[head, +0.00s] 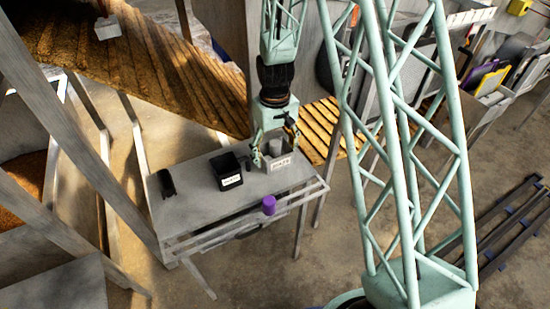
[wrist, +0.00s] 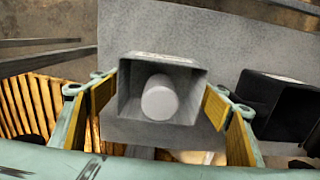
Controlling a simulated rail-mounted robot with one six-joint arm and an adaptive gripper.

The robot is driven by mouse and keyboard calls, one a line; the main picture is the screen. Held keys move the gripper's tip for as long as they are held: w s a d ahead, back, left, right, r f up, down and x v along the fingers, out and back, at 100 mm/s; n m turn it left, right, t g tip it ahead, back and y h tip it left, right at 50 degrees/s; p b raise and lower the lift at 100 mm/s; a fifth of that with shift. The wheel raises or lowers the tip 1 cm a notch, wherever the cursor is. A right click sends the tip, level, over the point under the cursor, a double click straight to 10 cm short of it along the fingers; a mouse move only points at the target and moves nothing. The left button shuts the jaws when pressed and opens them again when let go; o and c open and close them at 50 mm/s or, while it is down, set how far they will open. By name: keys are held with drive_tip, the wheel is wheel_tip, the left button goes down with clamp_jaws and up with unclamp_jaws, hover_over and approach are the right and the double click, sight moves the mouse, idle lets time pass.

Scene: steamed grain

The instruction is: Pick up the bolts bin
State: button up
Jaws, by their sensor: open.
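A light grey bin (head: 279,165) with a white front label stands on the grey table, and a grey cylinder (head: 274,146) stands in it. A black bin (head: 230,172) with a white label stands to its left. I cannot read either label, so I cannot tell which is the bolts bin. My gripper (head: 276,152) is open and points down, with a finger on either side of the grey bin. In the wrist view my gripper (wrist: 159,98) has its yellow pads beside the grey bin (wrist: 131,92); contact is not clear. The black bin (wrist: 275,108) is at the right there.
The grey table (head: 200,210) has bare room at its left and front. A small black object (head: 167,183) lies at its left end. A purple cylinder (head: 269,205) is at the front rail. Slatted wooden ramps (head: 150,65) rise behind the table.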

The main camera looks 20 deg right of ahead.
idle(0.5)
drive_tip(key=c, duration=0.7)
drive_tip(key=shift+r, duration=0.15)
drive_tip(key=shift+c, duration=0.2)
drive_tip(key=shift+r+p, duration=0.9)
drive_tip(key=shift+r, duration=4)
